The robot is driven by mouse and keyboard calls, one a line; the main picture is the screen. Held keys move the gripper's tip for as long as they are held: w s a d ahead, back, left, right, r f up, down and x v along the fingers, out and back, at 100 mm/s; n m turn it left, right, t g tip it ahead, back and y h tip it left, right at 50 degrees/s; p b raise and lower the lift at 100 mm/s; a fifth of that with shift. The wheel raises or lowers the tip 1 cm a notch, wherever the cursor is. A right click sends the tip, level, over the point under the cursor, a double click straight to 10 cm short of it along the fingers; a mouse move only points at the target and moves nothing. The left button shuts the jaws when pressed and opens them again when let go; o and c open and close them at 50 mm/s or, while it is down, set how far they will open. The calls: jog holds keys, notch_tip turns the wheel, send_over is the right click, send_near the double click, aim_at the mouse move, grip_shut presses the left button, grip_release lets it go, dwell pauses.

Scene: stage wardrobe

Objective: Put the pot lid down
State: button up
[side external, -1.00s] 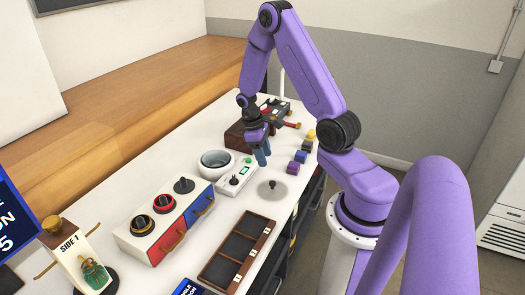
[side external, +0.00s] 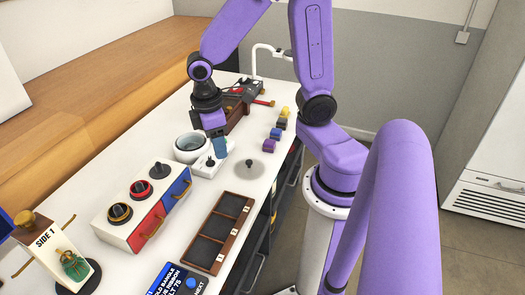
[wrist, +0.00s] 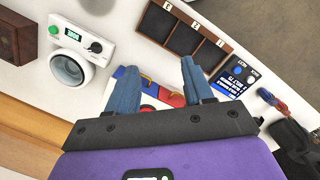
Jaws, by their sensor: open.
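The pot lid (side external: 249,170), a pale see-through disc with a dark knob, lies flat on the white table to the right of the small cooker. I cannot make it out in the wrist view. The pot (side external: 189,147) is white and round with an open top, on the white cooker (side external: 206,168); its opening also shows in the wrist view (wrist: 67,70). My gripper (side external: 220,148) is above the table, beside the pot in the side view and apart from the lid. Its blue fingers are spread with nothing between them in the wrist view (wrist: 155,78).
A drawer unit (side external: 145,208) with knobs on top stands in front of the cooker. A dark compartment tray (side external: 206,252) lies at the right, near the table edge. Small coloured blocks (side external: 275,133) stand behind the lid. Clear table surrounds the lid.

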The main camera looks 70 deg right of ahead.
jog(key=s+a+r+n, duration=0.2)
jog(key=s, duration=0.5)
jog(key=s+a+r+n+y, duration=0.1)
jog(key=s+a+r+n, duration=0.1)
jog(key=s, duration=0.4)
jog(key=shift+s+a+r+t+y, duration=0.3)
jog(key=shift+s+a, duration=0.05)
jog(key=shift+a, duration=0.25)
